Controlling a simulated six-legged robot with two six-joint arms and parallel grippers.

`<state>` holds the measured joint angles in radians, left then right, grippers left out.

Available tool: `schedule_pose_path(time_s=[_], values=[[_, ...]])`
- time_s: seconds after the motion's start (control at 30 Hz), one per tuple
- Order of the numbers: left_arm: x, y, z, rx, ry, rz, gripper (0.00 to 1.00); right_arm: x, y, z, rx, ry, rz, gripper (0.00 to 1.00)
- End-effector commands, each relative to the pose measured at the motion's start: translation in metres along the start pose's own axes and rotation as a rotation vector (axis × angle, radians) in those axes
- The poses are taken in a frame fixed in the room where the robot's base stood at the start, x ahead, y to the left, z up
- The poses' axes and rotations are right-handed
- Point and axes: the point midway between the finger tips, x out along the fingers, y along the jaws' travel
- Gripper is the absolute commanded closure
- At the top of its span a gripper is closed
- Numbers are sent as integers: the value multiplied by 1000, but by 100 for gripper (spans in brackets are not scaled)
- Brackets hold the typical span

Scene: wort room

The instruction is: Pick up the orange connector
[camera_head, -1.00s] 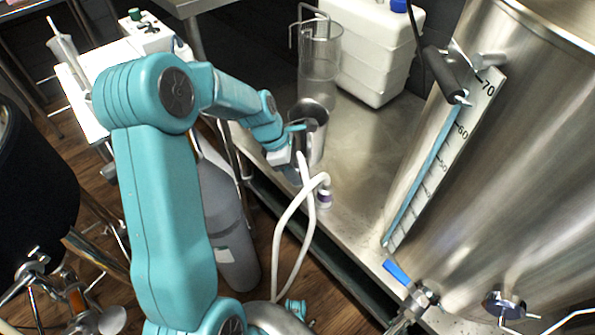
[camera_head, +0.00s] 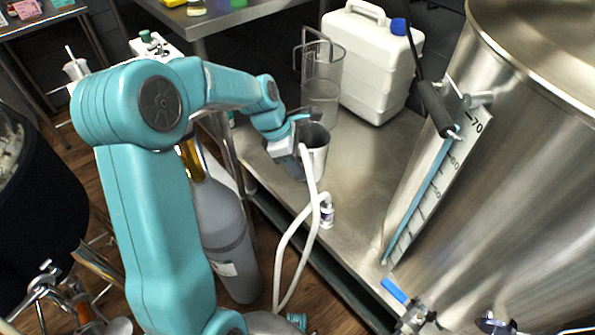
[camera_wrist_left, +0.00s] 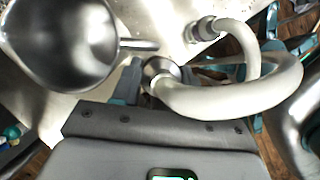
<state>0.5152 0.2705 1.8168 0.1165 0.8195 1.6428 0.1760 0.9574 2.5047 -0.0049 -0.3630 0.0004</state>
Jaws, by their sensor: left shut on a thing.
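My left gripper (camera_head: 300,127) is over the near edge of the steel bench, beside a metal jug (camera_head: 315,150). It is shut on the metal-fitted upper end of a white hose (camera_head: 311,185). In the left wrist view, the hose (camera_wrist_left: 235,97) bends away to the right from the metal end fitting (camera_wrist_left: 160,68) between the fingers (camera_wrist_left: 150,75). The jug (camera_wrist_left: 62,40) is at the left there, its handle close to the fingers. I see no clearly orange connector at the gripper; the hose partly hides the grip. My right gripper is not in view.
The hose's other end has a purple-banded fitting (camera_head: 327,213) at the bench edge (camera_head: 350,271). A clear pitcher (camera_head: 321,85) and white canister (camera_head: 371,65) stand behind. A large steel tank (camera_head: 510,180) fills the right. A grey gas cylinder (camera_head: 222,225) stands below my arm.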

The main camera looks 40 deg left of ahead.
Motion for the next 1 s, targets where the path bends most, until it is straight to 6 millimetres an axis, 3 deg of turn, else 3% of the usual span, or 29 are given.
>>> schedule_pose_path(time_s=[0.03,0.3,0.6,0.8,1.0], values=[[-16,1,7,2,-1,4,93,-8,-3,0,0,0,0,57],[-80,1,33,2,-1,5,93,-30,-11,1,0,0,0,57],[-143,1,60,2,-1,4,93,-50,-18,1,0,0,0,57],[-165,1,68,2,0,2,93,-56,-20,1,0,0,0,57],[-172,0,71,1,0,1,93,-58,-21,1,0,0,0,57]])
